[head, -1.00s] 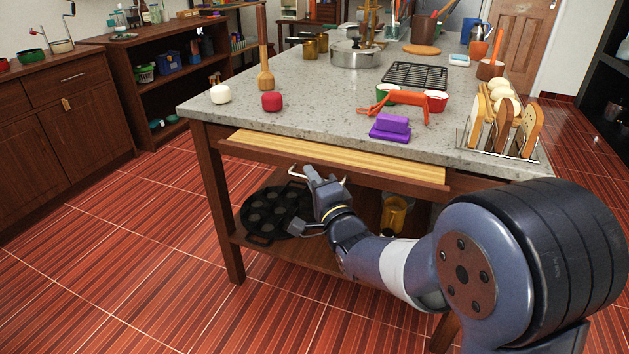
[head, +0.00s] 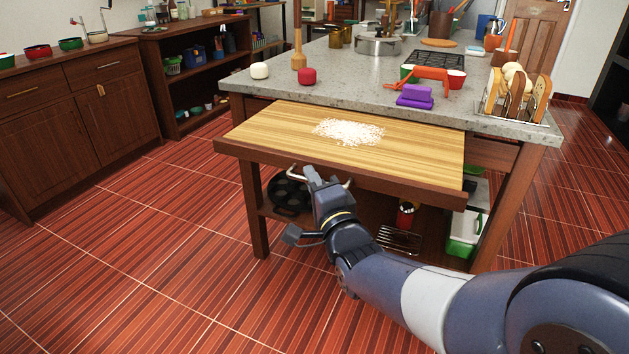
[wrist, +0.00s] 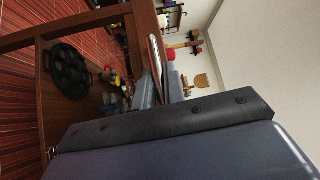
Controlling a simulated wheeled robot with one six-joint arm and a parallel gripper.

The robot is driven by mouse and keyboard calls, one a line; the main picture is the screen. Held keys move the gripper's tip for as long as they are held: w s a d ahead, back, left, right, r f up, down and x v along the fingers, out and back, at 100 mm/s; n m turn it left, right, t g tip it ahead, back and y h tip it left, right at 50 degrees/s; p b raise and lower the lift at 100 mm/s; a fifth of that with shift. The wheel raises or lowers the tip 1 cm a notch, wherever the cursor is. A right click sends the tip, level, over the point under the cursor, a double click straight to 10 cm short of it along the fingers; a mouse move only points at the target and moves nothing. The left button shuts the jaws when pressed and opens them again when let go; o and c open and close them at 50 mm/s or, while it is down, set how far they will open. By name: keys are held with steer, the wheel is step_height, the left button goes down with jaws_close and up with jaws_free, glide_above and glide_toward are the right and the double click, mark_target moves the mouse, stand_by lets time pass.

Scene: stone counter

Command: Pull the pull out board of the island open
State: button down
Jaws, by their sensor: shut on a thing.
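The pull out board (head: 400,150) is a light wooden board in a darker frame, sticking well out from under the stone top of the island (head: 340,85). A white heap of grains or powder (head: 348,132) lies on it. A curved metal handle (head: 294,172) is on the board's front edge. My gripper (head: 312,177) is at that front edge, shut on the handle. In the wrist view my fingers (wrist: 160,90) are around the metal handle bar (wrist: 155,55); the fingertips are partly hidden by my wrist.
A dark round-cupped pan (head: 288,194), a wire rack (head: 399,240) and a green-and-white box (head: 465,235) sit on the island's lower shelf. The floor left of the island is clear.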

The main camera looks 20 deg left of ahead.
steer(key=c, duration=1.5)
jaws_free()
steer(key=p+v, duration=0.1)
steer(key=v, duration=0.9)
steer(key=shift+s+d+p, duration=0.25)
steer(key=shift+p, duration=0.1)
steer(key=b+x, duration=0.1)
steer(key=x, duration=0.9)
steer(key=shift+w+a+b, duration=0.3)
steer(key=shift+b, duration=0.05)
steer(key=shift+w, duration=0.15)
steer(key=shift+d+f, duration=0.1)
